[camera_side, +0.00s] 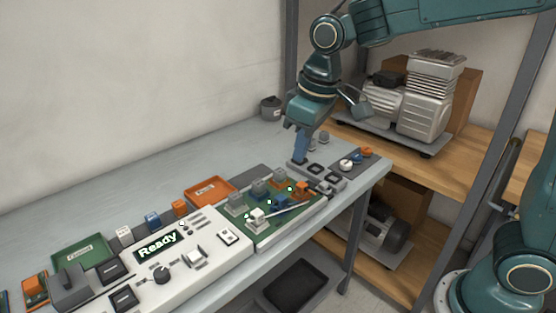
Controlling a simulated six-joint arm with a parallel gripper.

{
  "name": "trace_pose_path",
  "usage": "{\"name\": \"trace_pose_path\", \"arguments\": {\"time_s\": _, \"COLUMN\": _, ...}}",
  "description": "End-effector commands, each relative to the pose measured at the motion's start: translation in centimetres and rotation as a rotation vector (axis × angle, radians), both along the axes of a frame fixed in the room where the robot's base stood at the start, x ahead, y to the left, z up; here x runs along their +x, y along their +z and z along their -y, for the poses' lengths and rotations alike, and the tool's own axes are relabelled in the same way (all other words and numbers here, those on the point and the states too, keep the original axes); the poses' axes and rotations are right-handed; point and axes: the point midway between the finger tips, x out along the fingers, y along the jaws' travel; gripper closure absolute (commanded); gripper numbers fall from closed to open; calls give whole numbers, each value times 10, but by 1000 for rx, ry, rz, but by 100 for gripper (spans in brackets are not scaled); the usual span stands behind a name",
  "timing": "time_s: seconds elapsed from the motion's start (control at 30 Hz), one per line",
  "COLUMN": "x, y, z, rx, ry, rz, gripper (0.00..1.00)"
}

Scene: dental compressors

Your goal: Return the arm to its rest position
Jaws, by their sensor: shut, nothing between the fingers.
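My gripper (300,148) points down above the right end of the grey workbench (150,177), with my teal arm bending over from the upper right. Its blue fingers look shut with nothing held. The fingertips are just above or beside a dark module (313,170) with small square sockets; I cannot tell whether they touch it. A green circuit board (258,238) with grey, orange, blue and white blocks lies to the lower left of my gripper. A white control panel (185,265) with a "Ready" display stands left of the board.
Silver compressors stand on wooden shelves at the right (408,105) and below (375,225). An orange tray (208,190) and a green tray (80,252) lie along the bench. A grey post (292,60) rises behind my arm. A dark bin (295,285) is below the bench's front edge.

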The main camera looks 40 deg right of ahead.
Motion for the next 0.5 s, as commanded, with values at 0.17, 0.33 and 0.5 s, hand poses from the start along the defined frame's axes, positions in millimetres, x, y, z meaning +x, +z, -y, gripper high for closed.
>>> {"name": "trace_pose_path", "arguments": {"time_s": 0.17, "x": -34, "y": 18, "z": 24, "rx": 14, "ry": -54, "rz": 50, "gripper": 100}}
{"name": "trace_pose_path", "arguments": {"time_s": 0.33, "x": -67, "y": 27, "z": 43, "rx": 25, "ry": -102, "rz": 95, "gripper": 100}}
{"name": "trace_pose_path", "arguments": {"time_s": 0.5, "x": -99, "y": 32, "z": 59, "rx": 34, "ry": -150, "rz": 140, "gripper": 100}}
